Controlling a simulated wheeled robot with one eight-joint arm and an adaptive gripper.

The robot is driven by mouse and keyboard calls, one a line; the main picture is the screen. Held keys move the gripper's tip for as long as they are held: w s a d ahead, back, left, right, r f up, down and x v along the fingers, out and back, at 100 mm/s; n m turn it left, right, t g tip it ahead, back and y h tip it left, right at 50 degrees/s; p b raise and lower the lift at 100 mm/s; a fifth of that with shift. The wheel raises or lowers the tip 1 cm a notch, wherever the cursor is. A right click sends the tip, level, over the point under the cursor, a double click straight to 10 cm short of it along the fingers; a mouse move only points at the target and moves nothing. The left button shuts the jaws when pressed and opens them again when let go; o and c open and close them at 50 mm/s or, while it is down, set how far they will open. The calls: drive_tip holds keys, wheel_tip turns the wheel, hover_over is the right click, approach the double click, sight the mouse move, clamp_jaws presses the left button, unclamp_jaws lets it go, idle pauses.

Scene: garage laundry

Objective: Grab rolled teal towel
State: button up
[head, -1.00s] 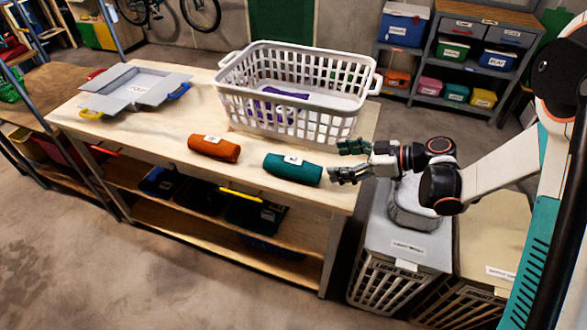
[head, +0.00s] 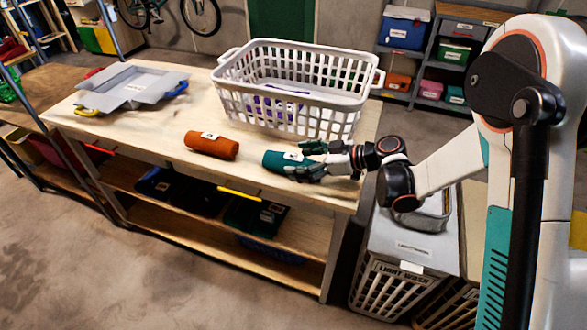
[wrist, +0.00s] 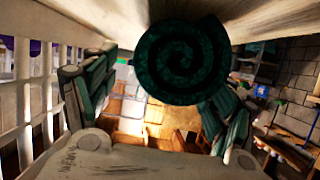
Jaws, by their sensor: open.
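The rolled teal towel (head: 279,160) lies on the wooden table, with a white label on its top. My gripper (head: 304,160) is open at the towel's right end, its fingers reaching along both sides and hiding part of that end. In the wrist view the towel's dark spiral end (wrist: 182,62) faces the camera, and my open gripper (wrist: 155,95) has one finger on each side of it. A gap shows between the left finger and the towel. The right finger is closer to it, and I cannot tell whether it touches.
A rolled orange towel (head: 212,145) lies left of the teal one. A white laundry basket (head: 232,92) with something purple inside stands behind, close to my gripper. A grey folding board (head: 133,87) lies at the far left. A light-wash hamper (head: 400,262) stands right of the table.

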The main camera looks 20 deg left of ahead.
drive_tip(key=c, duration=1.3)
